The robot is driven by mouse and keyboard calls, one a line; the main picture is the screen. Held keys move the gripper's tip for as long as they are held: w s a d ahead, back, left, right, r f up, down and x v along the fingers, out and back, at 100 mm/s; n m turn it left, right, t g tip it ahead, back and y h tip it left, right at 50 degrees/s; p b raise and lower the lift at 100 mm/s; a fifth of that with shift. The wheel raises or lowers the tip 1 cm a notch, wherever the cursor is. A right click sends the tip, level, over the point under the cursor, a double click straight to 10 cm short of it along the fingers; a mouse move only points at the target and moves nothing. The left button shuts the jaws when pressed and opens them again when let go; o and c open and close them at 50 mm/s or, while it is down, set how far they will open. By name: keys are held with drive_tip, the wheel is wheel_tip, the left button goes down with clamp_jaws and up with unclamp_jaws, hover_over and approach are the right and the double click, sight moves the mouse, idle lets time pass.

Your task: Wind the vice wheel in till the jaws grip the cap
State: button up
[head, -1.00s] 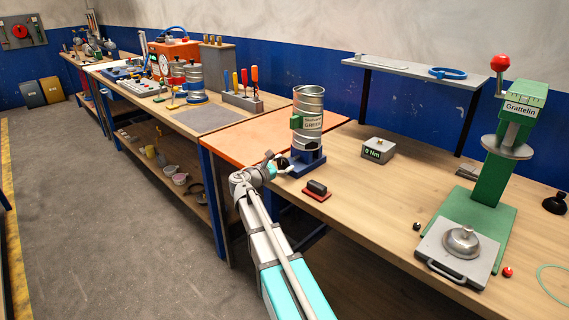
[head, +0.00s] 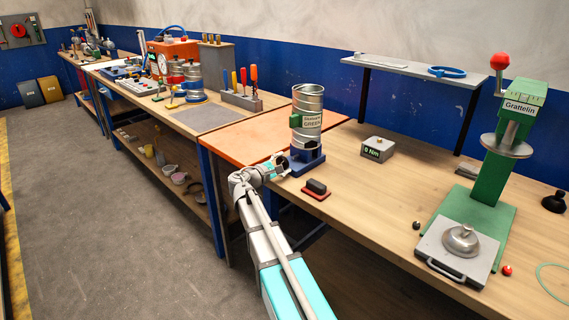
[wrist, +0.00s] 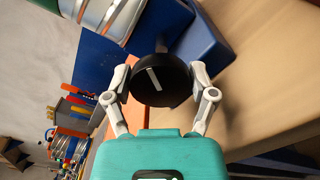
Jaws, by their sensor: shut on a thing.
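The blue vice (head: 302,160) stands on the wooden bench, with the metal spiral duct (head: 308,101) upright in it. A green part sits at the duct's side, and a label on the duct reads GREEN in its last line. My gripper (head: 274,167) is at the vice's near left side. In the wrist view, my gripper (wrist: 161,88) has its two fingers closed on either side of the black round vice wheel (wrist: 160,82), which bears a pale stripe. The blue vice body (wrist: 205,38) is behind the wheel. The cap and its contact with the jaws cannot be made out.
A grey box reading 0 Nm (head: 377,150) stands right of the vice. A red-based black pad (head: 317,189) lies just in front. A green Grattelin press (head: 495,165) stands at the right.

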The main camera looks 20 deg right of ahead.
drive_tip(key=shift+w+a, duration=0.15)
drive_tip(key=shift+w, duration=0.05)
drive_tip(key=o, duration=1)
drive_tip(key=shift+o, duration=0.2)
drive_tip(key=shift+s, duration=0.1)
drive_tip(key=shift+s, duration=0.1)
drive_tip(key=v, duration=1.2)
drive_tip(key=shift+r, duration=0.1)
